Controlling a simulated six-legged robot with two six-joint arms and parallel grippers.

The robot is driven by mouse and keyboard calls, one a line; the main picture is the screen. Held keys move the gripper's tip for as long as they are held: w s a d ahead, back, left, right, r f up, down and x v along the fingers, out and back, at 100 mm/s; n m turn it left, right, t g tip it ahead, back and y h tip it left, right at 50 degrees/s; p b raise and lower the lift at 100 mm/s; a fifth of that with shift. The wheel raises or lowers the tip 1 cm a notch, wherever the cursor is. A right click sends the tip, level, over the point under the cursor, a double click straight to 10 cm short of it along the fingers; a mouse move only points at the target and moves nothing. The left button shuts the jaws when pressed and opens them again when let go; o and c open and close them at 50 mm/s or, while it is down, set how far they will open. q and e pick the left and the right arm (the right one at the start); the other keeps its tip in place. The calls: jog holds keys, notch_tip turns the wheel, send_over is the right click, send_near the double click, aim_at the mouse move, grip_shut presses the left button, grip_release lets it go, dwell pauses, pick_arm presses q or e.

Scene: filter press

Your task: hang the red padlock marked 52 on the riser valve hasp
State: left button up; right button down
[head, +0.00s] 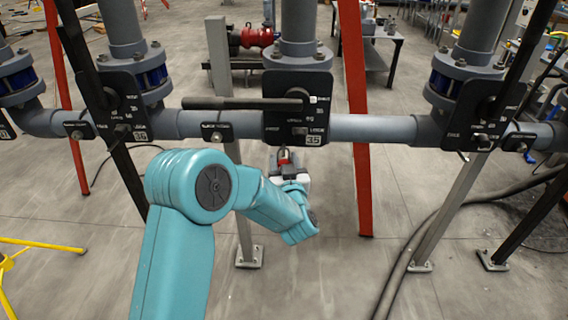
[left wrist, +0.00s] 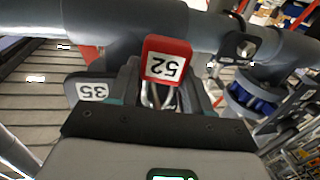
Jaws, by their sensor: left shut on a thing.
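The red padlock (left wrist: 166,59) marked 52 shows in the left wrist view, with its number upside down and its metal shackle (left wrist: 160,97) towards my gripper. My left gripper (left wrist: 160,84) is shut on it. In the head view the gripper (head: 285,163) is just below the middle valve plate (head: 285,100), with a bit of red at its tip. This black plate bears the number 35 and a small hasp-like fitting (head: 299,130). The 35 label (left wrist: 93,91) also shows in the wrist view. I cannot tell whether the padlock touches the plate. My right gripper is not in view.
A grey pipe (head: 375,128) runs across, with a second valve plate (head: 110,103) at left and a third (head: 478,117) at right. A long black handle (head: 235,103) sticks out left from the middle valve. Red posts (head: 355,190), grey supports and a floor cable (head: 425,235) stand around.

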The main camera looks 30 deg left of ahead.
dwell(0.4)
pick_arm(q)
jog(key=o, duration=1.2)
jog(key=shift+c, duration=0.2)
